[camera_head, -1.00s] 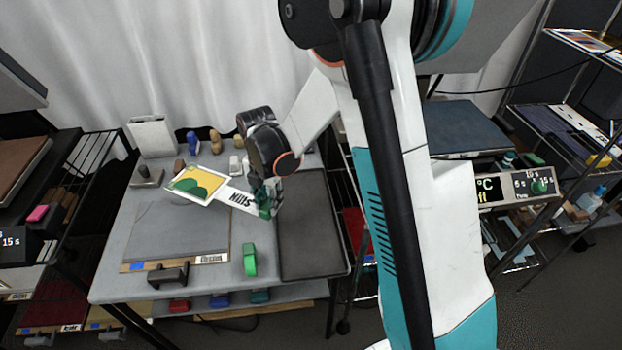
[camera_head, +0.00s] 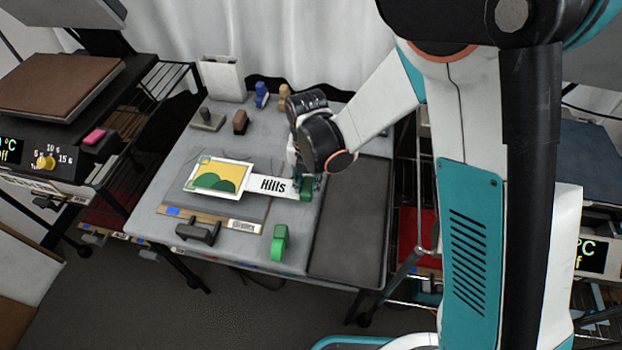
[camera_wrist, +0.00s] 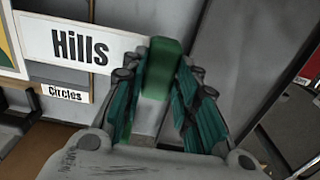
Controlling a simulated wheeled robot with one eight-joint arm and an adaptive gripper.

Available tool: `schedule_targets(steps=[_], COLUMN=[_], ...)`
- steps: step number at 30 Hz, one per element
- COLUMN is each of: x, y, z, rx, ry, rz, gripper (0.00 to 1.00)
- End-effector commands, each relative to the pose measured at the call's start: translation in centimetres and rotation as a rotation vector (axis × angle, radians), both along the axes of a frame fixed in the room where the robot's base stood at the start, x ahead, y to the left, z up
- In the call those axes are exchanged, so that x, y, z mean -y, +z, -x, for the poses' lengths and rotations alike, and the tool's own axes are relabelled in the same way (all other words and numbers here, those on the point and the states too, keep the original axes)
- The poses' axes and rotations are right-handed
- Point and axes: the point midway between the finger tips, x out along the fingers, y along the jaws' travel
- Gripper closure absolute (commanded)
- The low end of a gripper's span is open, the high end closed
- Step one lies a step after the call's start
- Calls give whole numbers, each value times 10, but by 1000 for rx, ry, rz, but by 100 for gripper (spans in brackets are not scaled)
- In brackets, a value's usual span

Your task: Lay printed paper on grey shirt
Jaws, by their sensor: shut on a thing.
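The printed paper (camera_head: 231,181) shows green hills on yellow with a white border. A white strip marked "Hills" (camera_head: 270,185) joins it to a green grip tab (camera_head: 307,188). My gripper (camera_head: 303,184) is shut on the green tab, which shows between the teal fingers in the wrist view (camera_wrist: 160,70). The paper is over the grey shirt (camera_head: 237,209) on its board and hides much of it. I cannot tell whether the paper touches the shirt. In the wrist view, only the paper's edge (camera_wrist: 8,50) shows at the left.
A dark grey tray (camera_head: 350,225) lies right of my gripper. A green roll-like object (camera_head: 280,243) and a dark handled tool (camera_head: 198,231) stand near the table's front edge. Several small stamps and a white holder (camera_head: 222,78) stand at the back. A heat press (camera_head: 60,85) is at left.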

Motion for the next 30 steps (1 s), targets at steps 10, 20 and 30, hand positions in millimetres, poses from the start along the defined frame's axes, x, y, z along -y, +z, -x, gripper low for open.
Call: schedule_targets(steps=[10,20,30], x=[0,1,1], y=[-12,-31,-30], z=[0,0,0], rx=[1,1,1], ry=[-1,-1,-2], rz=[-4,-4,-4], gripper=[96,96,96])
